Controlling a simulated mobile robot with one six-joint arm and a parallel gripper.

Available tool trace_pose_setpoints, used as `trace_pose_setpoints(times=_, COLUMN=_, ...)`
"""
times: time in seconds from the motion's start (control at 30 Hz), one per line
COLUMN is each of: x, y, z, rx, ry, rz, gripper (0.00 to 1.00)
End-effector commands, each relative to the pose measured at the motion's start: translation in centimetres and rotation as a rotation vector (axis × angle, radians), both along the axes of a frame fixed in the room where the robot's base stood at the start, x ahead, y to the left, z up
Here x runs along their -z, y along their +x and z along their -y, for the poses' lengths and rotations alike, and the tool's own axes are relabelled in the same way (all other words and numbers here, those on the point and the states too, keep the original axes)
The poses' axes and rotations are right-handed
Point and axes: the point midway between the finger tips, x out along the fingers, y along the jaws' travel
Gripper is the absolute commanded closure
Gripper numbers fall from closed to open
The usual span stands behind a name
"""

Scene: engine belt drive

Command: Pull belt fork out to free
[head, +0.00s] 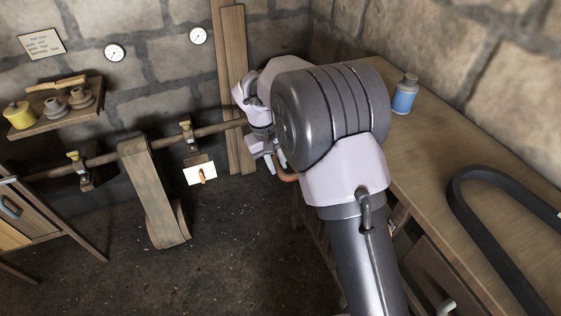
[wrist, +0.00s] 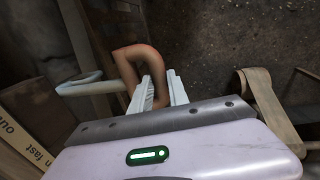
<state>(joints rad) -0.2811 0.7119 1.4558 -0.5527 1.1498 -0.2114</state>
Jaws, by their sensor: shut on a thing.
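A copper-brown bent loop (wrist: 128,62), which I take to be the belt fork's grip, runs down between the pale fingers of my gripper (wrist: 160,92) in the wrist view. My gripper is shut on it. In the head view a small piece of the copper-brown loop (head: 288,175) shows below my wrist; my arm hides most of it. The wide tan belt (head: 148,190) hangs from the overhead shaft (head: 108,158), to the left of my gripper. The belt also shows at the right of the wrist view (wrist: 264,108). How the fork meets the belt is hidden.
A pale blue-grey bar handle (wrist: 80,86) is close left of my fingers, near a lettered board (wrist: 25,140). A workbench (head: 440,160) with a blue bottle (head: 404,97) and a black belt (head: 475,205) stands right. The floor (head: 240,255) left of my arm is clear.

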Motion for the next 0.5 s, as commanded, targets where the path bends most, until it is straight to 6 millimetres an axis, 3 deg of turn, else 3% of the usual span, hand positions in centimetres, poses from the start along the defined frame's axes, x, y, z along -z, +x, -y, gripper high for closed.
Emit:
trace_pose_setpoints(times=0.03, x=-0.01, y=-0.06, z=-0.31, rx=0.000, ry=0.005, rz=-0.001, gripper=0.75)
trace_pose_setpoints(times=0.13, x=-0.02, y=-0.06, z=-0.27, rx=-0.001, ry=0.004, rz=0.000, gripper=0.58)
trace_pose_setpoints(times=0.4, x=-0.03, y=-0.04, z=-0.16, rx=-0.001, ry=0.003, rz=-0.001, gripper=0.58)
trace_pose_setpoints(times=0.5, x=-0.96, y=-0.04, z=-0.31, rx=-0.001, ry=0.002, rz=0.001, gripper=0.58)
